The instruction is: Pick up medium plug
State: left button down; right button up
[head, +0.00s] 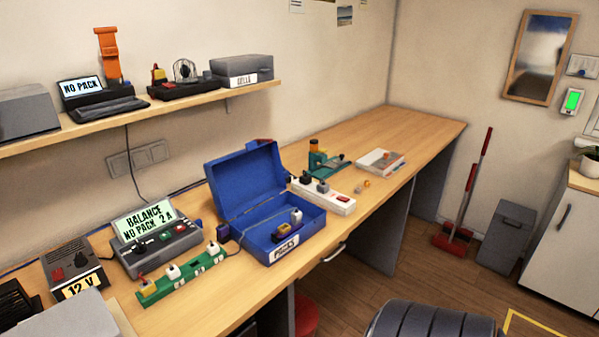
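Neither of my grippers is in view. Several plug-like pieces show, and I cannot tell for sure which is the medium plug. The open blue case (307,235) holds a dark and yellow piece (283,231) and a small white-topped piece (296,216). A green strip (190,283) in front of the charger carries white pieces (173,271) and a red one (142,281).
The charger (158,245) reading "BALANCE NO PACK 2A" and a 12 V unit (75,266) stand at left. A shelf (190,97) overhangs the wooden bench (420,128). The bench is clear at its far right end. A dark ribbed object (430,322) is at the bottom edge.

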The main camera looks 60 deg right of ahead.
aim_at(297, 215)
jog(key=l+z, duration=0.1)
jog(key=z, duration=1.65)
